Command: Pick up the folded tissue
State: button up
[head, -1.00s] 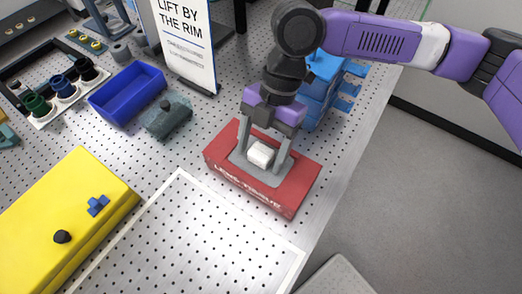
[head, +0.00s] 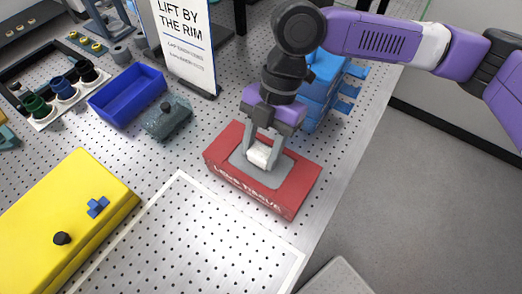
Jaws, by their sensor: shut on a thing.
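The folded tissue (head: 259,155) is a small white block at the opening in the top of the red lens tissue box (head: 290,198). My gripper (head: 262,152) points down over the box, with its grey fingers on either side of the tissue. The fingers are closed on it. The tissue is still at the box's grey top panel; I cannot tell whether it is clear of the opening. Its lower part is partly hidden.
Blue stacked drawers (head: 322,88) stand just behind my gripper. A sign (head: 186,45), a blue bin (head: 128,95) and a grey-green block with a knob (head: 167,121) are to the left. A yellow case (head: 75,205) lies front left. A white-outlined area (head: 190,245) is empty.

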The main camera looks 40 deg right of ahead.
aim_at(261, 150)
notch_tip(261, 150, up, 19)
jog(key=shift+b, duration=0.35)
jog(key=shift+r, duration=0.1)
